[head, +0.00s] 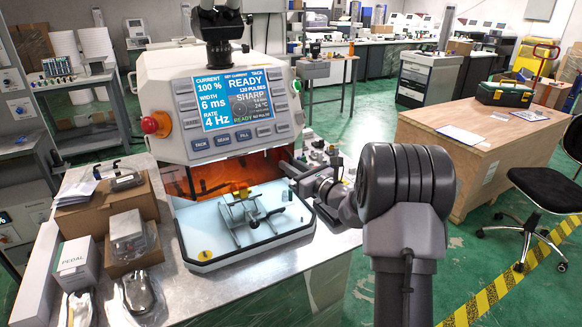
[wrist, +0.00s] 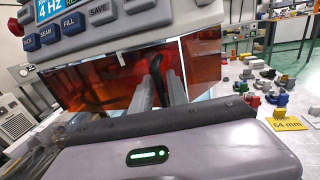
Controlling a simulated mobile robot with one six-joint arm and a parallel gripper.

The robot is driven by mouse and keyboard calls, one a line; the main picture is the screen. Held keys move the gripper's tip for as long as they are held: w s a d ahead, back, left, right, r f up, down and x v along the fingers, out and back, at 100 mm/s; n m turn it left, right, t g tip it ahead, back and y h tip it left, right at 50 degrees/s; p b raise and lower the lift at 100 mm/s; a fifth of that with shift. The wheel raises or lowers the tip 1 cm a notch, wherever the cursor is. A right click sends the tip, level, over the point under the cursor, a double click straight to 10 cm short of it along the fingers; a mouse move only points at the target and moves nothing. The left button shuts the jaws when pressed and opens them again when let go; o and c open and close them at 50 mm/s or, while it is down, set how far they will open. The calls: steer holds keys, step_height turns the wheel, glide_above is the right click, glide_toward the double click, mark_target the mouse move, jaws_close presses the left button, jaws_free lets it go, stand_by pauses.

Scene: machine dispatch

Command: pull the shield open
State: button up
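The shield (wrist: 105,82) is an orange-red see-through panel under the machine's control panel. It fills the middle of the wrist view, and in the head view it shows as a dark orange pane (head: 222,180) behind the white tray. It hangs down across the opening. My gripper (wrist: 162,80) points at the shield's right part, its two grey fingers apart. A dark upright bar (wrist: 157,70), perhaps the shield's handle, shows between the fingertips; I cannot tell whether they touch it. In the head view my gripper (head: 296,174) is at the machine's right side, its tips hard to make out.
The machine's panel (head: 228,108) overhangs the opening. A white tray (head: 205,240) with a metal fixture (head: 250,215) sits in front. Boxes (head: 108,207) crowd the bench's left. In the wrist view several small coloured parts (wrist: 268,85) lie at right. A wooden crate (head: 480,150) stands far right.

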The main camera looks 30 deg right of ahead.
jaws_close()
stand_by(1.3)
